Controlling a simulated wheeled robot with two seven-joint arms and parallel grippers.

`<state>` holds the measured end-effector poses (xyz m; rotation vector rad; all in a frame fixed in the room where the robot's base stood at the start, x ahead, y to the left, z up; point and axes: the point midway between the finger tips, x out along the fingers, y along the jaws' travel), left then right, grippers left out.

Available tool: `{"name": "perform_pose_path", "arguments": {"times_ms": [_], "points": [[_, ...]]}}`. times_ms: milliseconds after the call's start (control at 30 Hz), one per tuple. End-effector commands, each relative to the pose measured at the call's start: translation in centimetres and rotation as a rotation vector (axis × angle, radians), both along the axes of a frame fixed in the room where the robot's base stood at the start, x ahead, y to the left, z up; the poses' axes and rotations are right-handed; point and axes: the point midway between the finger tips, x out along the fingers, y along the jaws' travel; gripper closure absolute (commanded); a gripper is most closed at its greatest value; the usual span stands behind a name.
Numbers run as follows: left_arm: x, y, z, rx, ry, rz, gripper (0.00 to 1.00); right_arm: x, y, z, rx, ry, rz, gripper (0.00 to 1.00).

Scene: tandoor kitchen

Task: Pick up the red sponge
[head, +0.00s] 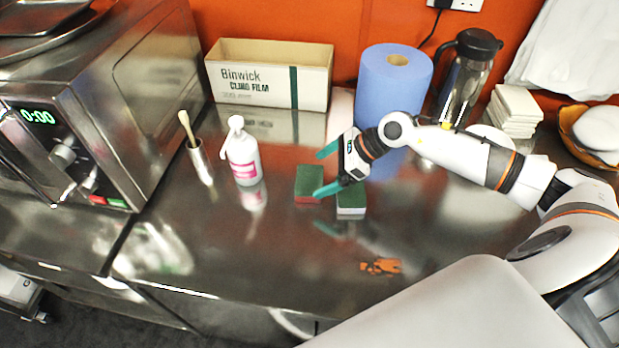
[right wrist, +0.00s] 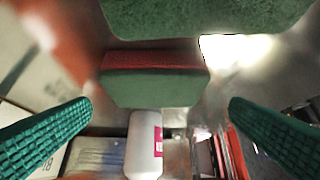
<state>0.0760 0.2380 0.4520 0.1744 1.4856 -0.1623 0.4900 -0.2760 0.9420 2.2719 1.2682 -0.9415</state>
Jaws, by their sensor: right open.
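The red sponge (head: 308,199), with a green scouring top, lies on the steel counter (head: 230,262). In the right wrist view the red sponge (right wrist: 155,80) shows ahead, between the lines of the fingers. My right gripper (head: 327,170) is open and empty, with its teal fingers pointing left toward the red sponge. In the head view the nearer fingertip overlaps the sponge's right edge; I cannot tell if they touch. In the right wrist view my right gripper (right wrist: 160,118) shows both fingers wide apart. My left gripper is not in view.
A white sponge with a green top (head: 351,201) lies right of the red one, under my right gripper. The counter in front is mostly clear.

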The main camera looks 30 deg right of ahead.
Motion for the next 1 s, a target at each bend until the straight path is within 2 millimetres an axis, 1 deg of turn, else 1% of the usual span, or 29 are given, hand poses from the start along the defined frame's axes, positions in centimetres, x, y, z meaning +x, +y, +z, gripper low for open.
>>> {"name": "perform_pose_path", "arguments": {"times_ms": [167, 333, 400, 500, 733, 767, 900, 967, 1000], "points": [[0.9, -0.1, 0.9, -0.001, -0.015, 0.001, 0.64, 0.6, 0.7, -0.7, 0.002, 0.001, 0.000, 0.00], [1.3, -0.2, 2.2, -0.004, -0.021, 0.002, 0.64, 1.7, 2.0, -2.4, 0.003, 0.001, 0.001, 0.00], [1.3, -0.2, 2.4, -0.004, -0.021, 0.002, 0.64, 2.1, 2.6, -3.2, 0.002, 0.000, -0.001, 0.00], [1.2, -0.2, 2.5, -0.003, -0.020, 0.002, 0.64, 2.3, 3.0, -3.9, 0.000, -0.001, -0.001, 0.00], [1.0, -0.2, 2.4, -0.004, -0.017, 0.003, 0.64, 2.3, 3.0, -4.1, -0.002, -0.001, 0.001, 0.00], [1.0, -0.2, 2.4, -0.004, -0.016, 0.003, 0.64, 2.3, 3.0, -4.1, -0.002, -0.001, 0.001, 0.02], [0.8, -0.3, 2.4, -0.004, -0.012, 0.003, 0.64, 2.3, 3.0, -4.1, -0.002, -0.001, 0.000, 0.25], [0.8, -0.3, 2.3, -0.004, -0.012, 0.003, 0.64, 2.3, 3.0, -4.1, -0.002, -0.001, 0.000, 0.34], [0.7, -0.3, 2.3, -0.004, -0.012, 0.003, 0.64, 2.3, 3.0, -4.1, -0.002, -0.001, 0.000, 0.36]]}}
